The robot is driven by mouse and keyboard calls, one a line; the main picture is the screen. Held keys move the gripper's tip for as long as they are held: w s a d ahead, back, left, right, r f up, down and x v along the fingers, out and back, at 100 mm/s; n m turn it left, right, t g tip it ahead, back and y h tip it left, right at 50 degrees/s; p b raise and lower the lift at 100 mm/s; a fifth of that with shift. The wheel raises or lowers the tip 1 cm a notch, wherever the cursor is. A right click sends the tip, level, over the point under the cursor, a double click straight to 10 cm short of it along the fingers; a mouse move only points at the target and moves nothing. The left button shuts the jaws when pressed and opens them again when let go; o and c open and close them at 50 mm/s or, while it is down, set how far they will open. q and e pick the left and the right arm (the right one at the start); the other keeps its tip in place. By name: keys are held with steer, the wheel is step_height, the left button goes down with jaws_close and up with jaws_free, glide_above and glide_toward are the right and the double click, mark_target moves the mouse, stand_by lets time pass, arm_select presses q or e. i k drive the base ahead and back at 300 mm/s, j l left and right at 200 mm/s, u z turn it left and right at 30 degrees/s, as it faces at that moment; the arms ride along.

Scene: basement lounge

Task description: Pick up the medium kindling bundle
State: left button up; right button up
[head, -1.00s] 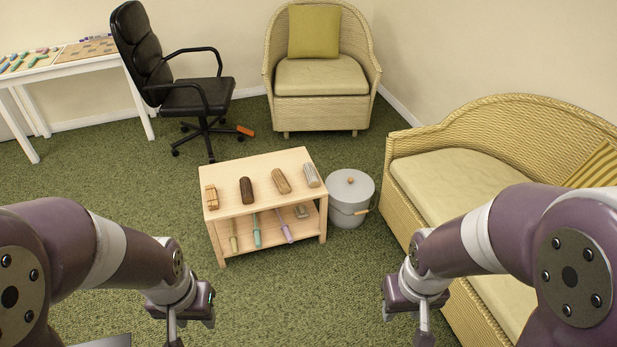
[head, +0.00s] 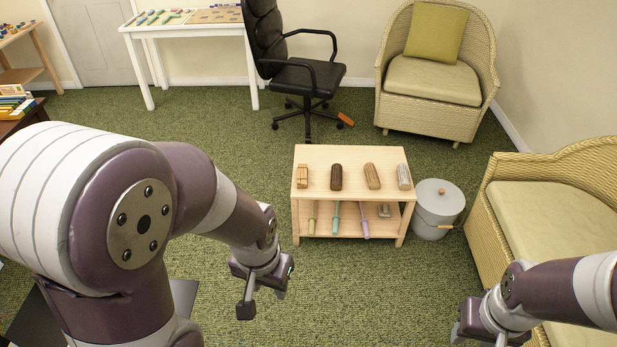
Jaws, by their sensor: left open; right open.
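Several small wood pieces stand in a row on top of the low wooden table (head: 352,154). From left they are a pale tan block-like bundle (head: 302,176), a dark brown log-like piece (head: 336,177), a mid-brown one (head: 372,176) and a grey one (head: 404,176). I cannot tell from their look which is the medium kindling bundle. My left gripper (head: 265,292) is open and empty, in front of and left of the table. My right gripper (head: 478,334) is open at the lower right, well short of the table and partly cut off by the frame.
The table's lower shelf (head: 340,232) holds several handled tools and a grey block (head: 384,210). A grey lidded bin (head: 437,205) stands right of the table, beside a wicker sofa (head: 560,215). An office chair (head: 300,80) and wicker armchair (head: 435,75) stand behind. Carpet in front is clear.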

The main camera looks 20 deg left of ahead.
mark_target(302, 172)
steer(key=i+j+z, duration=0.3)
steer(key=i+j, duration=0.65)
steer(key=i, duration=0.25)
steer(key=i+j+z, duration=0.25)
steer(key=i+j, duration=0.8)
steer(key=j, duration=0.15)
